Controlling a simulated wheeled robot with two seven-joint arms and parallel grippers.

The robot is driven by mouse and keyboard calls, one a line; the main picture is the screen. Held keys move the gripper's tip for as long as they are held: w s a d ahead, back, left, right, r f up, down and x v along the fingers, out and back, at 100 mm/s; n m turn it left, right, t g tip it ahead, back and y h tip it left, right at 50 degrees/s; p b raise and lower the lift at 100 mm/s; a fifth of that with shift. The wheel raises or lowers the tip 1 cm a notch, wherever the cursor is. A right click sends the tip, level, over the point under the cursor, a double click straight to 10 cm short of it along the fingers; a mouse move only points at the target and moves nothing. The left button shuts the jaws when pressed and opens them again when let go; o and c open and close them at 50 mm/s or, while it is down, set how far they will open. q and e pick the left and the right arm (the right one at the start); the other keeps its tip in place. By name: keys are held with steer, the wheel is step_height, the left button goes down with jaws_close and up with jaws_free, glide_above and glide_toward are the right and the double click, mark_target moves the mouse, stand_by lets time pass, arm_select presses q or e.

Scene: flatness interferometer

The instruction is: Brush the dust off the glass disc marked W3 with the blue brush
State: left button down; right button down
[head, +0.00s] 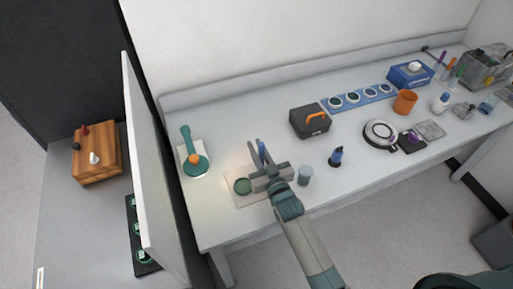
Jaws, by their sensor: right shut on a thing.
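My right gripper (262,163) reaches in from the bottom, shut on a slim blue thing (262,149) that looks like the blue brush. It is over the back right part of a pale mat (237,199) near the front edge of the bench. A round green disc (242,186) lies on the mat, just left of the gripper. Several round discs (353,97) sit in a row on a blue strip at the back. No W3 mark is readable, so I cannot tell which disc carries it. The brush tip is hidden or too small to make out. My left gripper is not in view.
A grey cup (305,175) stands close right of the gripper, with a small dark-blue item (336,157) beyond. A green lamp-like stand (196,163) is at left. A black case (310,122) stands behind. A white partition (150,170) bounds the left side. Bench between case and mat is clear.

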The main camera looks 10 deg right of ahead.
steer(key=shift+f+b, duration=0.3)
steer(key=shift+f, duration=0.15)
stand_by(0.4)
steer(key=shift+s+d+p, duration=0.35)
steer(key=shift+d+p, duration=0.05)
steer(key=shift+d, duration=0.25)
steer(key=shift+s+d+p, duration=0.3)
steer(key=shift+d+p, duration=0.05)
steer(key=shift+d, duration=0.3)
stand_by(1.4)
steer(key=shift+r, duration=0.2)
steer(key=shift+r+p, duration=0.4)
steer(key=shift+p, duration=0.15)
steer(key=shift+w+a, duration=0.1)
steer(key=shift+a, duration=0.05)
steer(key=shift+w+a, duration=0.3)
steer(key=shift+a, duration=0.3)
steer(key=shift+w+a, duration=0.25)
steer(key=shift+a, duration=0.35)
steer(key=shift+f+b, duration=0.55)
steer(key=shift+b, duration=0.1)
stand_by(0.4)
steer(key=shift+s+d+p, duration=0.3)
steer(key=shift+d+p, duration=0.05)
steer(key=shift+d, duration=0.35)
stand_by(0.6)
